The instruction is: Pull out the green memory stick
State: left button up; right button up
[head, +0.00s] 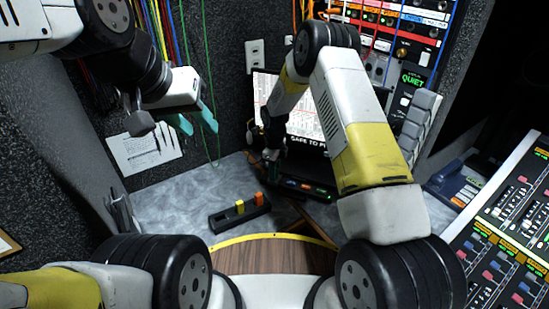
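I cannot make out the green memory stick for certain. A dark green patch shows at the tip of my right gripper (273,168), and I cannot tell whether it is a fingertip or the stick. That gripper is low in front of the monitor, at the left end of a dark unit (306,188) with small lit buttons. Its fingers are too small and dark to read. A black holder (225,220) on the desk has a yellow stick (239,206) and an orange stick (259,198) standing in it. My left gripper (194,121) is raised at the left, its teal fingertips apart and empty.
The monitor (308,122) stands at the back, partly hidden by my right arm. Hanging cables (208,80) and a paper sheet (140,150) are at the left wall. A mixing console (510,225) is at the right. The grey desk (175,190) is clear left of the holder.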

jog(key=shift+c, duration=0.5)
grip_shut()
jog(key=shift+r, duration=0.1)
